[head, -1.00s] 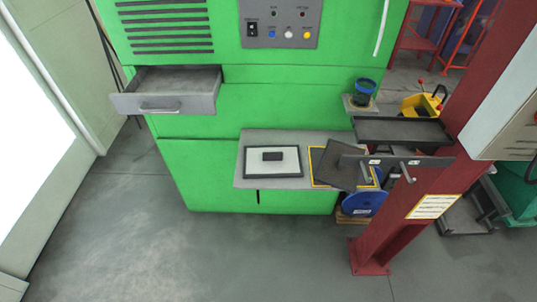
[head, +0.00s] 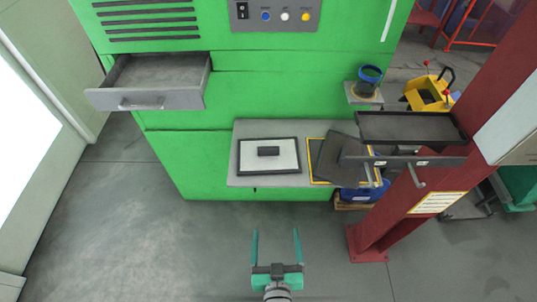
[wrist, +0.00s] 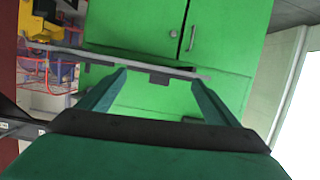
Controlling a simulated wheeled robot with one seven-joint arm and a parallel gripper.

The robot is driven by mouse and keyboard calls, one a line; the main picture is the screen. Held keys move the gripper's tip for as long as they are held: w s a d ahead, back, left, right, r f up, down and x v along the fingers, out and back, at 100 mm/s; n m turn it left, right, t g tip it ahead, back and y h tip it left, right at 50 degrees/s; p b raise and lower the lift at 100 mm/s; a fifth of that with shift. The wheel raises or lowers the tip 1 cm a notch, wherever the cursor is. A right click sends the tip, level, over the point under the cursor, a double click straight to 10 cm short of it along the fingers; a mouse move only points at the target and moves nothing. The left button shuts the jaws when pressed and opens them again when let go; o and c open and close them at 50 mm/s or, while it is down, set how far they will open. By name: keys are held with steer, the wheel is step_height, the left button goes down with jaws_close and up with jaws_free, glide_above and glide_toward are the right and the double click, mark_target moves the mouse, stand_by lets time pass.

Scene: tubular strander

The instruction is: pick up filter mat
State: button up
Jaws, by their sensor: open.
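A dark grey square mat, which looks like the filter mat (head: 340,155), lies tilted across a yellow-outlined area at the right end of the grey shelf (head: 243,180) on the green machine. A hook rail partly covers its right side in the head view. My gripper (head: 276,232) is open and empty, in front of and below the shelf, left of the mat and apart from it. In the wrist view my gripper (wrist: 158,75) has its two teal fingers spread toward the shelf's edge (wrist: 150,62), seen nearly edge-on. The mat cannot be made out there.
A black-framed white panel (head: 285,166) with a dark block (head: 268,151) lies on the shelf's left. A dark tray (head: 410,127) and hook rail (head: 440,162) hang by the red column (head: 395,215). An open drawer (head: 150,84) juts out at upper left. Floor in front is clear.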

steer(key=w+r, duration=0.2)
steer(key=w, duration=1)
steer(key=g, duration=0.1)
glide_toward(268, 149)
steer(key=shift+y, duration=0.3)
steer(key=x, duration=1)
steer(key=shift+w+d+f, duration=0.15)
steer(key=shift+w+d, duration=0.1)
steer(key=shift+w, duration=0.1)
steer(key=shift+c, duration=0.3)
steer(key=c, duration=1.1)
